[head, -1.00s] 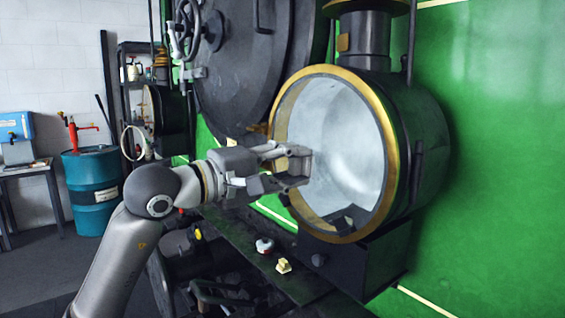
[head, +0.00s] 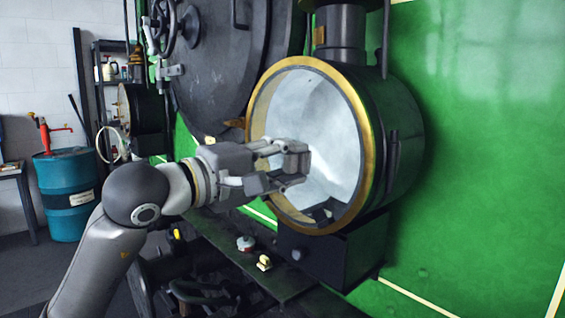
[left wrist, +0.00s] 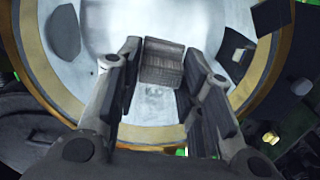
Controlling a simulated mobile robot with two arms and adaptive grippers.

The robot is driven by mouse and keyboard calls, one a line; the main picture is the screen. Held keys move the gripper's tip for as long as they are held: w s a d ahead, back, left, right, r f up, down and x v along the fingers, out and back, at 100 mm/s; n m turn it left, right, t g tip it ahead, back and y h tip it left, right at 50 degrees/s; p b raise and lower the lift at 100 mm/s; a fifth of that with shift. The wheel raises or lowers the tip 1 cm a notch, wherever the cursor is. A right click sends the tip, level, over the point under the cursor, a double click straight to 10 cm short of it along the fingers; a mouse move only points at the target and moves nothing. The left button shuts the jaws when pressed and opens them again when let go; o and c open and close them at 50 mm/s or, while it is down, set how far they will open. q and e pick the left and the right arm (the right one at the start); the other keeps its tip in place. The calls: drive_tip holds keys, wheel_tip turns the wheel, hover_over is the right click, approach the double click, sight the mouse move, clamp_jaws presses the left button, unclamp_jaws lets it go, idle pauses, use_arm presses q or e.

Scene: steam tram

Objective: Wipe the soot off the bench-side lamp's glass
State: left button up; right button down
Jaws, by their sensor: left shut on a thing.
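The large lamp (head: 375,165) has a brass rim and a round, pale, cloudy glass (head: 335,115). Dark patches show low on the glass in the head view and at both sides in the left wrist view; I cannot tell soot from reflection. My left gripper (head: 292,162) is in front of the glass, left of its middle. It is shut on a grey-brown ribbed pad (left wrist: 162,62), which shows between the fingers against the glass (left wrist: 150,103). Whether the pad touches the glass is unclear. My right gripper is not in view.
A big dark round door (head: 215,60) stands behind on the left. A second round lamp-like thing (head: 140,108) and a blue drum (head: 68,190) are farther left.

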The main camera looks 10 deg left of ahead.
use_arm(q)
drive_tip(key=shift+w+a, duration=0.75)
drive_tip(key=shift+a, duration=0.2)
drive_tip(key=w+a, duration=0.1)
drive_tip(key=a, duration=0.1)
drive_tip(key=w+a, duration=0.2)
drive_tip(key=shift+w+a+b, duration=0.3)
drive_tip(key=shift+b, duration=0.1)
drive_tip(key=shift+s, duration=0.1)
drive_tip(key=shift+b+v, duration=1.4)
drive_tip(key=shift+v, duration=1.6)
